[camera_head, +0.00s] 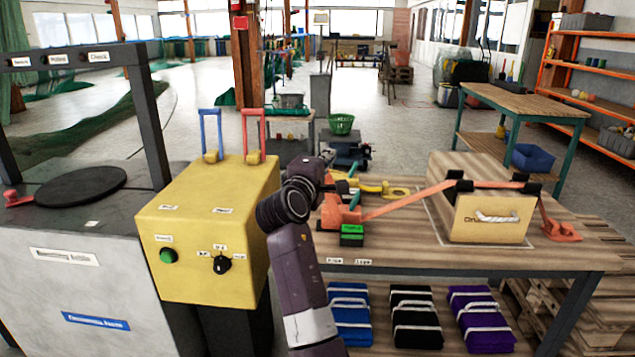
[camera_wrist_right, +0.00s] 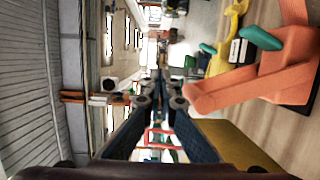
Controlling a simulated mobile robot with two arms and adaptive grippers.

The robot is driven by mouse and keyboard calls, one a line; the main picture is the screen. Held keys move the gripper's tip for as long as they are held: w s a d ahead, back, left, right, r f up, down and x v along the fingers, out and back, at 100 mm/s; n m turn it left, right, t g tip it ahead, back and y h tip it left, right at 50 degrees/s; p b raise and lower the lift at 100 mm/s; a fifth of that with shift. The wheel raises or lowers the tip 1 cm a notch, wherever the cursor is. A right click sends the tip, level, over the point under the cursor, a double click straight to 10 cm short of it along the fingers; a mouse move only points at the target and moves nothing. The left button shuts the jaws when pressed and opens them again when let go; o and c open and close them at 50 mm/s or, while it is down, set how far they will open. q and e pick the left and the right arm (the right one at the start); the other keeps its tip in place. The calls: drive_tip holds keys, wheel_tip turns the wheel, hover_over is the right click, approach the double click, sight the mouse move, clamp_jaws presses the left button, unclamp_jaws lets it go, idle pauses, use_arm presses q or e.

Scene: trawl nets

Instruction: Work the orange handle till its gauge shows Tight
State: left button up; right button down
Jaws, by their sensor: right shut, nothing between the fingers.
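The orange handle (camera_head: 331,181) belongs to an orange ratchet on the left part of the wooden table, partly behind my right arm. In the right wrist view the orange handle (camera_wrist_right: 235,82) lies at the right, beside the fingers. A small green gauge plate (camera_head: 352,236) stands in front of the ratchet; its lettering is too small to read. An orange strap (camera_head: 405,203) runs from the ratchet over a wooden crate (camera_head: 475,225). My right gripper (camera_head: 354,158) is shut and empty near the handle; its fingertips (camera_wrist_right: 160,88) meet. My left gripper is out of view.
A yellow tool (camera_head: 385,188) lies behind the ratchet. A yellow box (camera_head: 190,250) with red and blue levers stands left of my arm. An orange anchor (camera_head: 556,232) holds the strap's right end. Blue, black and purple bundles lie under the table.

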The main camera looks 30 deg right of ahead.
drive_tip(key=shift+w+a+r, duration=0.1)
drive_tip(key=shift+a+r, duration=0.1)
drive_tip(key=shift+r, duration=1.25)
drive_tip(key=shift+a+r, duration=0.15)
drive_tip(key=shift+r, duration=1.3)
